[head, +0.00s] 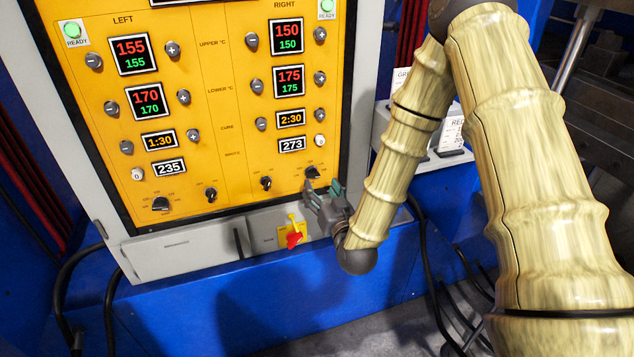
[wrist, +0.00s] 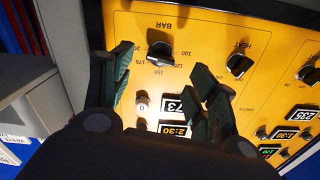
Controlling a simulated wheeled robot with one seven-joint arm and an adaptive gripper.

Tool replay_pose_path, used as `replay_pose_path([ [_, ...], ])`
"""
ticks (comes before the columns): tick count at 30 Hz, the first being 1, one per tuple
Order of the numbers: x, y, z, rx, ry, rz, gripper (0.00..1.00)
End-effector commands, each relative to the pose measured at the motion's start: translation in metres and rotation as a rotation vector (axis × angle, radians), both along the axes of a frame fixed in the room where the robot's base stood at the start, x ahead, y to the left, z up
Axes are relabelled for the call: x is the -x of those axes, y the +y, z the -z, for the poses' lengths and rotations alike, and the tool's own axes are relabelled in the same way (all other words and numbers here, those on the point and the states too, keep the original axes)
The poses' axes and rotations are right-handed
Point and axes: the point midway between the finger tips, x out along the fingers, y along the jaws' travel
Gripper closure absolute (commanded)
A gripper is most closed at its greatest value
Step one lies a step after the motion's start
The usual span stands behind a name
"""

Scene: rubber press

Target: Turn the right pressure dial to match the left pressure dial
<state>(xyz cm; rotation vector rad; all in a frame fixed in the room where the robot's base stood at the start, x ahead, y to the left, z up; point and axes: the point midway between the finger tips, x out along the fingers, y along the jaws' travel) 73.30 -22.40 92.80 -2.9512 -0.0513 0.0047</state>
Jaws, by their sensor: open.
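The right pressure dial (head: 312,172) is a black knob low on the right side of the yellow panel. In the wrist view it is the knob marked BAR (wrist: 160,54), seen upside down, with numbers around it. The left pressure dial (head: 160,204) is a similar black knob at the panel's lower left. Its exact setting is too small to read. My gripper (head: 322,187) is open just below and in front of the right dial. In the wrist view its green-padded fingers (wrist: 163,62) stand apart on either side of the dial, with nothing held between them.
A black HEAT knob (wrist: 239,64) sits beside the BAR dial in the wrist view. A red and yellow switch (head: 294,234) juts out below the panel, left of my gripper. A grey shelf with cards (head: 450,135) is right of the panel, behind my arm.

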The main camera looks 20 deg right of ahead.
Motion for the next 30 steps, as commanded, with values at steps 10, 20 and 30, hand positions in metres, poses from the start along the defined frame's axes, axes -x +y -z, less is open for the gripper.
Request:
replay_pose_path([
  [10,0.05,-0.002,0.0,0.0,0.001,0.001,0.41],
  [20,0.059,-0.002,0.0,0.0,0.0,0.001,0.41],
  [30,0.059,-0.002,0.002,0.0,0.005,0.0,0.41],
])
